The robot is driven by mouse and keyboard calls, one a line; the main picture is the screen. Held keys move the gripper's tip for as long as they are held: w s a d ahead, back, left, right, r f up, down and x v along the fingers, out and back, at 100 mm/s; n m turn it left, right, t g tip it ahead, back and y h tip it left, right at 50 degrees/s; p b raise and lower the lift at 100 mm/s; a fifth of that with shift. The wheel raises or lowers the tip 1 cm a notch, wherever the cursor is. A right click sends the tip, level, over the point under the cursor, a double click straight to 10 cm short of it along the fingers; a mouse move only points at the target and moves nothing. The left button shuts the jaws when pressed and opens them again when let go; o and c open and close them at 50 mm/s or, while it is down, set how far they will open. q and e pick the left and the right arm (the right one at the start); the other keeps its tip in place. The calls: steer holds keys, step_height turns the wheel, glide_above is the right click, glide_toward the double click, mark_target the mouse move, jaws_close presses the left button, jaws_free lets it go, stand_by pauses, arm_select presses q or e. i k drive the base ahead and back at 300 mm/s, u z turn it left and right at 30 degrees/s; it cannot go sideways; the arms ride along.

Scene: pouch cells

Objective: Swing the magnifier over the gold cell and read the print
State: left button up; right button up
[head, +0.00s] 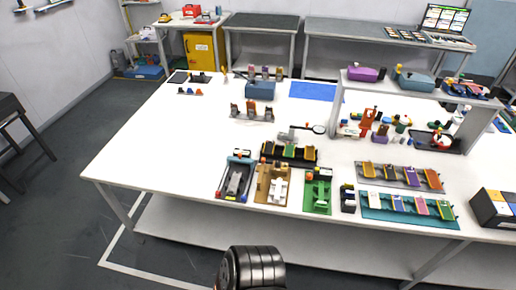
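The magnifier is probably the dark-rimmed round lens (318,129) on a short arm, standing near the middle of the white table. Its lens is to the right of a small grey base (286,136). Several gold or yellow cells show: one in a black rack (268,148) just in front of the magnifier, others in a grey rack (368,169) to the right. I cannot tell which is the gold cell of the task. The print is too small to read. Neither of my grippers is in view; only a dark ribbed part of my body shows at the bottom.
Blue, tan and green fixtures (318,195) stand along the table's front edge. A teal rack (410,210) holds more cells at right. A raised shelf (400,87) stands at the back right. The table's left part (150,150) is clear.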

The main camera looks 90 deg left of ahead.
mark_target(318, 130)
steer(key=u, duration=2.5)
